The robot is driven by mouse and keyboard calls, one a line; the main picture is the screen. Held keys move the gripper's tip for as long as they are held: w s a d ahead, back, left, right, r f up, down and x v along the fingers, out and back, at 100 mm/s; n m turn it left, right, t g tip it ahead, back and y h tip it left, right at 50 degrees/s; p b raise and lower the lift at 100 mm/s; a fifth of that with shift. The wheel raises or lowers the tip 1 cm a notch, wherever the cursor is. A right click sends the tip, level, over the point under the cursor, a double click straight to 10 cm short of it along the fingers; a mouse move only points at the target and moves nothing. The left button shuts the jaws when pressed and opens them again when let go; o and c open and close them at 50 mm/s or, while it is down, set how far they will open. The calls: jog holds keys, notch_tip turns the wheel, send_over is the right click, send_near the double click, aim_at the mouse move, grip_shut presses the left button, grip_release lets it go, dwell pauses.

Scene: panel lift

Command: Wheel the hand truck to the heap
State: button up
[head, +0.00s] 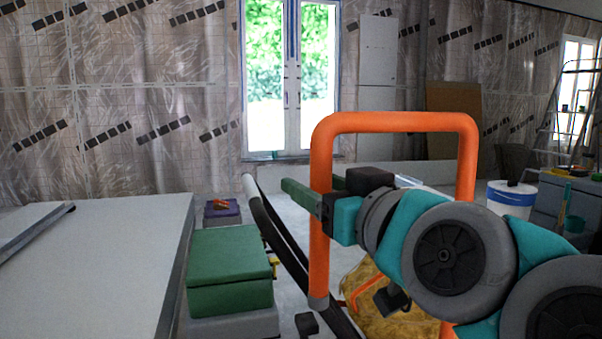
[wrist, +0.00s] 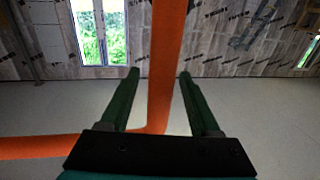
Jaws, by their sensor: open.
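An orange tubular frame (head: 400,122), which looks like the hand truck's handle, stands upright in the middle of the head view. Its left post runs down past my gripper (head: 300,195). In the wrist view, the orange post (wrist: 167,40) stands between the two green fingers of my gripper (wrist: 158,75). The fingers are apart, with gaps on both sides of the post. A second orange tube (wrist: 60,147) crosses the lower left there. The truck's lower part is mostly hidden by my arm. I cannot pick out a heap with certainty.
A pale panel-topped table (head: 110,250) fills the left. Beside it are a green box (head: 230,265) and a purple box (head: 222,213). A mottled yellow-brown bundle (head: 405,322) lies low behind the frame. A white bucket (head: 510,197) and a stepladder (head: 575,110) stand right.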

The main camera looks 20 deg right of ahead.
jog(key=shift+w+a, duration=0.25)
jog(key=shift+w, duration=0.8)
grip_shut()
dwell(0.8)
